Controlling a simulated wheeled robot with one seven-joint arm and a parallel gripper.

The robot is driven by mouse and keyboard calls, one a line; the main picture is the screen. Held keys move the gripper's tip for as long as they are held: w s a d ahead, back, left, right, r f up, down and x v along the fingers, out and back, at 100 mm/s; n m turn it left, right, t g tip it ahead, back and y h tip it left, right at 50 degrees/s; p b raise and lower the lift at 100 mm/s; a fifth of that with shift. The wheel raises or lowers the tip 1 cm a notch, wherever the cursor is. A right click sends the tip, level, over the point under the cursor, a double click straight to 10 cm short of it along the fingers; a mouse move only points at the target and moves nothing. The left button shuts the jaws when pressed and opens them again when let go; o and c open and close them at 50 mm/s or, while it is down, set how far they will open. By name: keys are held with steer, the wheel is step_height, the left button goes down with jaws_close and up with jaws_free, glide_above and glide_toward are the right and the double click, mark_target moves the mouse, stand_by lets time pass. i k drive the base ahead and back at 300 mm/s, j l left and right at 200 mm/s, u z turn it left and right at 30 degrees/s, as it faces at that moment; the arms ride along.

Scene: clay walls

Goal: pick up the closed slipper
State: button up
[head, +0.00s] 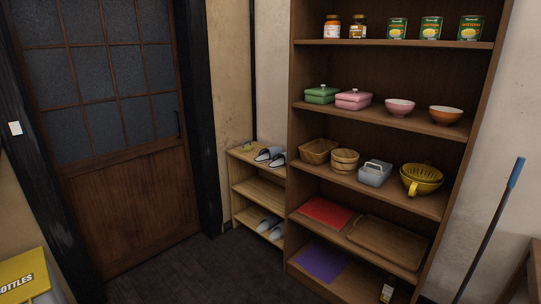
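A small light-wood rack (258,190) stands between the door and the tall shelf. On its top board lie two pale blue-grey slippers side by side, one (268,154) partly in front of the other (278,160). Left of them is a small yellowish item (245,144), perhaps open footwear, too small to tell. On the bottom board lie two more pale slippers, one (267,223) beside the other (277,232). The tall shelf's side is close to their right. I cannot tell for certain which slipper is the closed one. My gripper is not in view.
A tall brown shelf (378,160) holds cans, jars, bowls, baskets, a yellow colander (421,179) and trays. A brown door (110,120) is at left, a yellow bottle bin (25,277) at lower left. A blue-tipped pole (490,230) leans at right. Dark floor (190,270) before the rack is clear.

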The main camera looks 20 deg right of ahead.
mark_target(265, 154)
steer(key=i, duration=2.1)
steer(key=i+l, duration=0.15)
steer(key=i, duration=1.9)
steer(key=j+u, duration=0.05)
steer(key=j, duration=0.05)
